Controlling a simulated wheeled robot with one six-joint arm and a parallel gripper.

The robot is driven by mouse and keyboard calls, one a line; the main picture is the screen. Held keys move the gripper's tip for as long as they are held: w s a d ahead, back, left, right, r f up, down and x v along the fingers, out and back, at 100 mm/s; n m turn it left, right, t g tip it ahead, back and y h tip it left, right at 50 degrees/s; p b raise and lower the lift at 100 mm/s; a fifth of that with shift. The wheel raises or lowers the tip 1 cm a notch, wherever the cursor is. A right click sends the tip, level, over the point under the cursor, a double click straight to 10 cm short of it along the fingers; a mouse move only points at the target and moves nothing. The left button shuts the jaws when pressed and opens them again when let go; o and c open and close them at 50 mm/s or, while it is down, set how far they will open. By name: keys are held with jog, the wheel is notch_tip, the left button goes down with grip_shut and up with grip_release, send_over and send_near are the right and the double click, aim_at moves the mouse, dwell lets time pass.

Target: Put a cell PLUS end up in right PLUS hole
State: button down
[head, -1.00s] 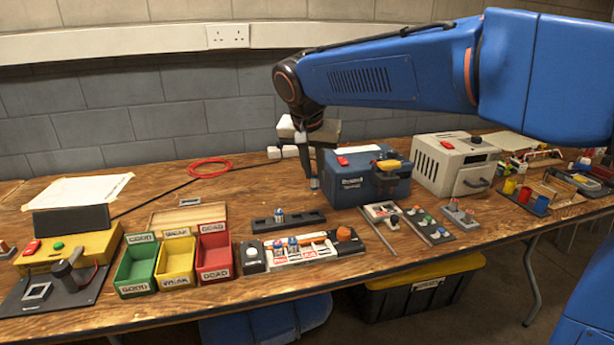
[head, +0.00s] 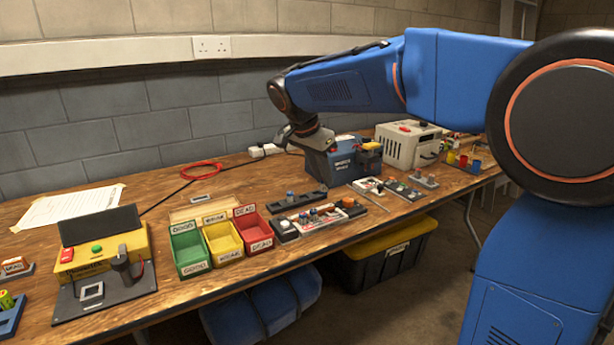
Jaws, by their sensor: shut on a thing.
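The charger (head: 325,219), a low black and white unit with red marks, sits near the table's front edge. A couple of small blue-topped cells stand in it. Its right PLUS hole is too small to make out. A dark rack (head: 312,198) behind it holds an upright cell (head: 290,196).
Green, yellow and red bins (head: 222,241) stand left of the charger. A yellow tester (head: 104,258) is further left. The dark blue box (head: 345,163) and a beige unit (head: 410,147) stand behind to the right.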

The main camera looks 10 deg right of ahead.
jog(key=shift+s+f, duration=0.15)
jog(key=shift+f, duration=3.85)
jog(key=shift+f, duration=0.3)
jog(key=c, duration=1.6)
grip_release()
jog(key=shift+o, duration=0.2)
jog(key=shift+r, duration=0.1)
jog(key=shift+r, duration=3.4)
